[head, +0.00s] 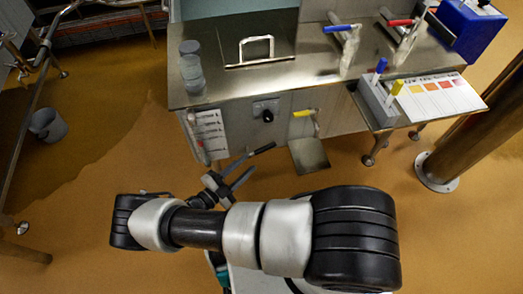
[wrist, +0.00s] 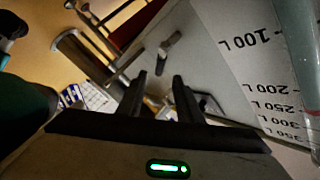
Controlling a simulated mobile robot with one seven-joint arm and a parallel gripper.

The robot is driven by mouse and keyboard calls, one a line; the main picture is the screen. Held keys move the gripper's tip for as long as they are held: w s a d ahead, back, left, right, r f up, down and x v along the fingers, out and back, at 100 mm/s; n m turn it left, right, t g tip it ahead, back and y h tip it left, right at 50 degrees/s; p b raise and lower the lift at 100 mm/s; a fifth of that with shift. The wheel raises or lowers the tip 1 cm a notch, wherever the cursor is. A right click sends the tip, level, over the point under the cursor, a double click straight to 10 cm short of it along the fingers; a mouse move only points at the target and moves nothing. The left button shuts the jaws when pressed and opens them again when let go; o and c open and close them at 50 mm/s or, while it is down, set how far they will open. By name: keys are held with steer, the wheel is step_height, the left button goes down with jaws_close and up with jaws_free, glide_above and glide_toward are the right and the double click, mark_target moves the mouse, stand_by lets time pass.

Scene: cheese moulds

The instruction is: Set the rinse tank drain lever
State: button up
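In the head view, a yellow-handled lever (head: 303,113) sticks out from the front of the steel tank counter, above a small metal plate or tray (head: 309,155). I take it for the drain lever; no label on it is readable. My gripper (head: 254,164) is open and empty, in front of the panel, left of and below the yellow handle and apart from it. In the wrist view my gripper's two fingers (wrist: 161,90) are spread with no object held between them. The yellow handle is not clear there.
A litre scale (head: 207,130) and a black knob (head: 267,115) sit on the front panel; the scale shows large in the wrist view (wrist: 250,75). Blue (head: 340,28) and red (head: 400,22) handled valves stand above. A side shelf (head: 440,108) juts out at right. Open floor lies left.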

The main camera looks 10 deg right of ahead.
mark_target(263, 151)
steer(key=x, duration=0.8)
steer(key=shift+w+d, duration=0.15)
steer(key=shift+d, duration=0.1)
jaws_close()
